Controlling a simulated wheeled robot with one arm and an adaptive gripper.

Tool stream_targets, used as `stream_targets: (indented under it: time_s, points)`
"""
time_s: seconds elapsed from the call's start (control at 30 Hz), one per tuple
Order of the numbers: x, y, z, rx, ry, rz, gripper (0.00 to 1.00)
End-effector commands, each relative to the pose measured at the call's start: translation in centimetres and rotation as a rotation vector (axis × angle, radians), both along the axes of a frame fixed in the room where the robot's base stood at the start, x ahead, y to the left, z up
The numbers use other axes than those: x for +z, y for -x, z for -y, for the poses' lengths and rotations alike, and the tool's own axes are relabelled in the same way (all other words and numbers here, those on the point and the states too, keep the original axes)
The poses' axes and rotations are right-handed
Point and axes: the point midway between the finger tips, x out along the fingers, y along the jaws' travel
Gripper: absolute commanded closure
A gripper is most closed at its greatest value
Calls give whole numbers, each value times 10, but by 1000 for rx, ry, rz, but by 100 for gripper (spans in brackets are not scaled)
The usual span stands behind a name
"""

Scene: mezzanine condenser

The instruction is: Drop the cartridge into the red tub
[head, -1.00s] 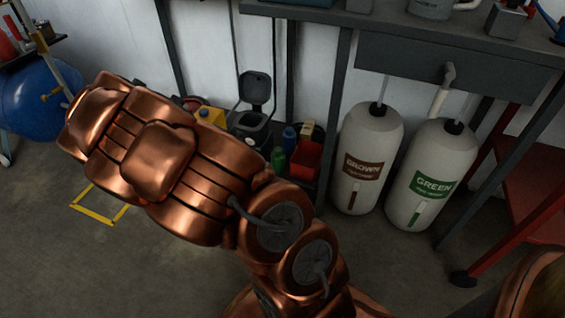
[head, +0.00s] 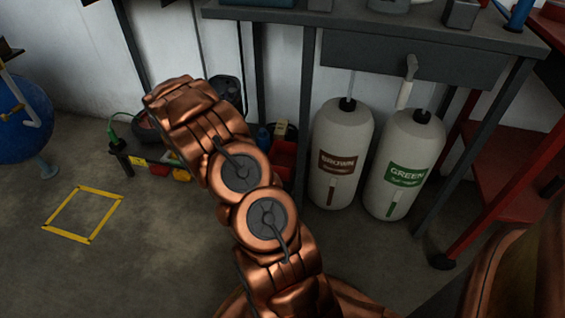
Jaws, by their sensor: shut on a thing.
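I see no cartridge in this view.
Two white tanks, brown-labelled (head: 340,150) and green-labelled (head: 404,165), stand under a grey bench (head: 400,42). A red frame (head: 500,170) is at right. A yellow floor square (head: 62,233) and a blue tank (head: 25,125) are at left. The left floor is mostly clear.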

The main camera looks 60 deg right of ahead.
Motion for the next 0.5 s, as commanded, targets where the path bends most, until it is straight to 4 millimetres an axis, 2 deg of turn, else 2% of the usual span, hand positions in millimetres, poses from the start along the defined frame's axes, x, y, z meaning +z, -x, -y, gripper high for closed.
stream_targets:
  time_s: [0.03, 0.1, 0.2, 0.4, 0.5]
  points:
    - [-13, 17, 15, -56, -2, -2, 100]
    - [-26, 42, 33, -134, -4, -1, 100]
    - [-45, 78, 53, -239, -1, -2, 100]
    - [-72, 134, 79, -395, -2, -2, 100]
    - [-79, 150, 84, -440, 0, -2, 100]
